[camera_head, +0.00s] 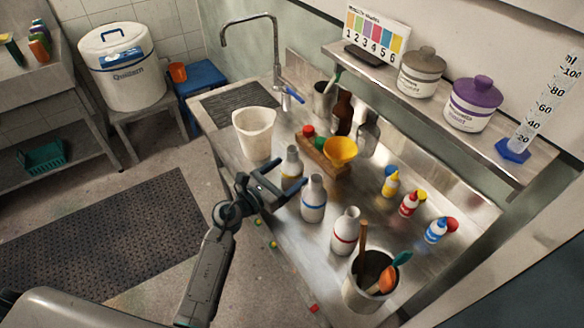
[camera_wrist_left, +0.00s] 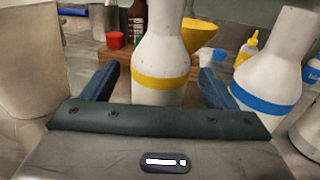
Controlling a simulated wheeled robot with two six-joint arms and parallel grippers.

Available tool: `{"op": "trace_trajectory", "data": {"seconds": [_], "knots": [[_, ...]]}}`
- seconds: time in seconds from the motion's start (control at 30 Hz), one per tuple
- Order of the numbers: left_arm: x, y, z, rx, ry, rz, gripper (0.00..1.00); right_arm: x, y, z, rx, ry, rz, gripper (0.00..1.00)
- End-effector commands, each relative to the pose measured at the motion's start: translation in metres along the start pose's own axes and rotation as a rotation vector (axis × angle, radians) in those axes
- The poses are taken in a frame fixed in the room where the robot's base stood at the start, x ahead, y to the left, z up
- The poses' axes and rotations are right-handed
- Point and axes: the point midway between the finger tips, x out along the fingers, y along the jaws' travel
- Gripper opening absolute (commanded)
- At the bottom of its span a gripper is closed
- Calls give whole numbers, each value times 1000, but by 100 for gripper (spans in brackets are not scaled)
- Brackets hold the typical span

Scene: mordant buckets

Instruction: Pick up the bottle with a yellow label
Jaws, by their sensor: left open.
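The bottle with a yellow label (camera_head: 292,166) is white and stands upright on the steel counter, partly hidden behind my left gripper in the head view. In the left wrist view the same bottle (camera_wrist_left: 160,60) stands between the finger tips, its yellow band facing me. My left gripper (camera_head: 283,177) is open, with a finger on each side of the bottle; I cannot tell whether either touches it. My right gripper is not in view.
A white bottle with a blue band (camera_head: 313,200) stands close to the right finger. A white bottle with a red band (camera_head: 345,232) is further right. A white beaker (camera_head: 254,134) stands to the left. Behind is a wooden rack (camera_head: 322,158) with a yellow funnel (camera_head: 340,149).

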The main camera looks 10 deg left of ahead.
Motion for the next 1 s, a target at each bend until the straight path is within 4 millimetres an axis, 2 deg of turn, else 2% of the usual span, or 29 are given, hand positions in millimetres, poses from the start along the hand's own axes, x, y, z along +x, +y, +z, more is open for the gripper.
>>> {"op": "trace_trajectory", "data": {"seconds": [0.13, 0.37, 0.4, 0.6, 0.7, 1.0], "knots": [[16, 0, 1, -2, 0, 0, 80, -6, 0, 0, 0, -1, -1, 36], [17, 0, -1, 0, 0, 0, 80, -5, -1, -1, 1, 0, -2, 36], [17, 0, -1, 0, 0, 0, 78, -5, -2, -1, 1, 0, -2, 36], [17, 0, -1, 0, 0, 0, 39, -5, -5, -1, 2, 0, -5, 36], [17, 0, 0, 0, -1, 0, 24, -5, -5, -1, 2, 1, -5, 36], [17, 0, 2, 0, -1, 0, 24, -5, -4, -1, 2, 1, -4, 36]]}}
